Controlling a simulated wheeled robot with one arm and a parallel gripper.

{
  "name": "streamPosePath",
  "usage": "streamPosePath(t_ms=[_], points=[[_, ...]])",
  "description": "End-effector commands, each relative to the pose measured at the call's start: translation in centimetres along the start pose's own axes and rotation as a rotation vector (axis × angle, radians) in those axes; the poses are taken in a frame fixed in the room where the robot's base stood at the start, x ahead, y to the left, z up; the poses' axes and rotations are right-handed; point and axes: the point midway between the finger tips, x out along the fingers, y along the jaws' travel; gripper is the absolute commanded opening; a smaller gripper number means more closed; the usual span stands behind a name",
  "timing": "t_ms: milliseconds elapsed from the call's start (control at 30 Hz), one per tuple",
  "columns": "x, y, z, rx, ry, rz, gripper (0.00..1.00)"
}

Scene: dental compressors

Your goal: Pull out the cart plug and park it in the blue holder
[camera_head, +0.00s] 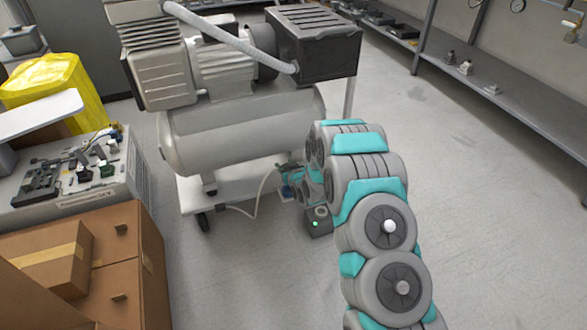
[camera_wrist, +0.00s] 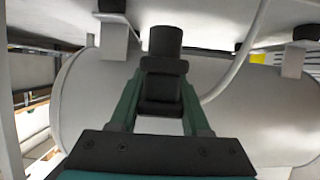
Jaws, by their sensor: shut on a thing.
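My gripper (camera_wrist: 160,98) is shut on a dark plug (camera_wrist: 162,68), which stands up between the two green fingers in the wrist view. In the head view my gripper (camera_head: 290,172) is at the low right side of the compressor cart (camera_head: 235,188), largely hidden by my arm, and the plug cannot be made out. A small blue part (camera_head: 287,192), perhaps the blue holder, shows just below the gripper at the cart's edge. A grey box (camera_head: 318,224) with a green light and a round top sits on the floor beside it. I cannot tell any contact between plug and box.
The compressor tank (camera_head: 235,135) stands on the cart; it fills the wrist view's background (camera_wrist: 250,110). A white cable (camera_head: 262,190) hangs by the cart and also crosses the wrist view (camera_wrist: 238,62). Cardboard boxes (camera_head: 120,270) stand left. Floor to the right is clear up to the shelf (camera_head: 500,100).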

Motion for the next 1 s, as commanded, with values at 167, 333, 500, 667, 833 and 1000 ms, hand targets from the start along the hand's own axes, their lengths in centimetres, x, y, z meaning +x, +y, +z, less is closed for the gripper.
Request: streamPosePath(t_ms=[167, 333, 500, 667, 833, 1000], points=[[0.3, -0.1, 0.7, 0.0, -0.002, -0.001, 0.0], [0.8, -0.1, 1.9, 0.001, -0.002, -0.001, 0.0], [1.4, -0.1, 3.3, 0.0, 0.001, -0.001, 0.0], [2.0, -0.1, 4.7, 0.0, 0.001, -0.001, 0.0], [2.2, -0.1, 5.3, -0.001, 0.002, -0.001, 0.0], [2.2, -0.1, 5.2, 0.0, 0.002, -0.001, 0.0]])
